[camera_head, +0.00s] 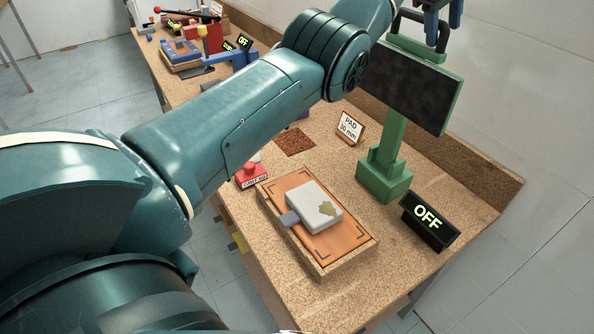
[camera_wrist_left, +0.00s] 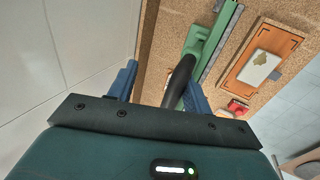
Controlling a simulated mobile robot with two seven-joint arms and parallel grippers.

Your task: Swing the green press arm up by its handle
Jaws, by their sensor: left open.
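The green press (camera_head: 388,180) stands at the right of the bench, with a green post and a tilted dark panel edged in green (camera_head: 412,85) at its top. Its black loop handle (camera_head: 441,38) rises at the panel's upper edge. In the left wrist view, the black handle (camera_wrist_left: 180,80) curves up from the green press arm (camera_wrist_left: 207,42). My left gripper (camera_head: 446,24) has blue fingers and is open. In the wrist view, the handle shows between the fingers, nearer the right one; contact cannot be told. My left arm hides part of the bench. My right gripper is out of view.
A wooden tray (camera_head: 322,272) with an orange mat holds a grey-white block (camera_head: 314,206). Near it are an OFF sign (camera_head: 429,221), a PAD 30 mm card (camera_head: 350,127) and a red labelled stand (camera_head: 252,177). A raised ledge and wall bound the bench's back.

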